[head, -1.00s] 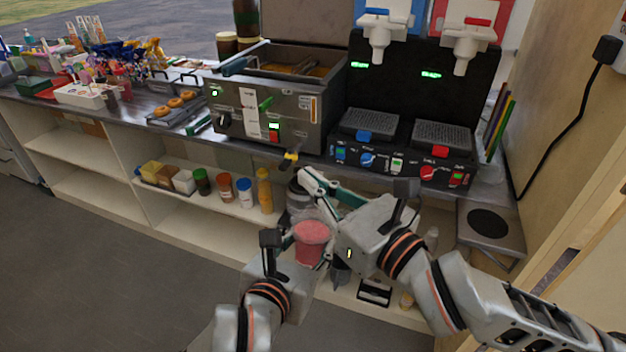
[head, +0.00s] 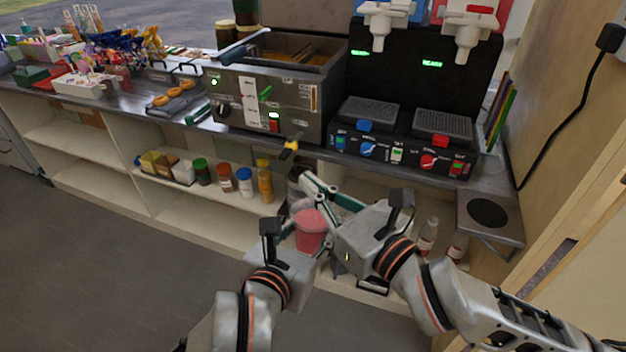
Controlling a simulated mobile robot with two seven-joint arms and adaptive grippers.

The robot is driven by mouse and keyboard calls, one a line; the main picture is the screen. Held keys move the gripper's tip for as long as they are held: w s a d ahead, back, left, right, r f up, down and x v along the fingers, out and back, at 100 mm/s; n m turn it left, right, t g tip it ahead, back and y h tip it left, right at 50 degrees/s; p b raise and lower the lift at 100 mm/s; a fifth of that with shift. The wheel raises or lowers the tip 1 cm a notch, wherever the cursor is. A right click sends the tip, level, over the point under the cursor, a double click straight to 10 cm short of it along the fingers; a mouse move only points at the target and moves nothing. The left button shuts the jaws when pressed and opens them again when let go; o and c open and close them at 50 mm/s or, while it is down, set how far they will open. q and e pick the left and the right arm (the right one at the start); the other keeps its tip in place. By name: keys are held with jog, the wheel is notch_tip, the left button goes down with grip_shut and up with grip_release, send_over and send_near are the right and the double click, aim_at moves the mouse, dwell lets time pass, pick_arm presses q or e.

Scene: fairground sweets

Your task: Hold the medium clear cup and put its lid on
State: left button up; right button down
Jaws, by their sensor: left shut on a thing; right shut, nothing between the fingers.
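The medium clear cup (head: 310,236), filled with something pink-red, is held upright in front of the lower shelves. My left gripper (head: 308,258) is shut on the cup from the lower left; its fingertips are mostly hidden. My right gripper (head: 312,186) is above and just right of the cup, its fingers reaching up and left past the cup's rim. It is shut with nothing between the fingers. I cannot make out the lid clearly; the cup's top is partly behind the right gripper.
The counter behind carries a fryer (head: 270,95) and a slush machine (head: 405,130). A yellow-and-black handle (head: 290,147) juts from the counter edge near my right gripper. Bottles and jars, including a yellow bottle (head: 265,182), stand on the shelf (head: 215,212). Floor at the left is clear.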

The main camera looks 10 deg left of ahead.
jog(key=shift+f, duration=0.95)
pick_arm(q)
jog(key=shift+r, duration=0.1)
pick_arm(e)
jog(key=shift+r, duration=0.1)
notch_tip(320, 180, up, 5)
jog(key=shift+f, duration=0.1)
dwell(0.3)
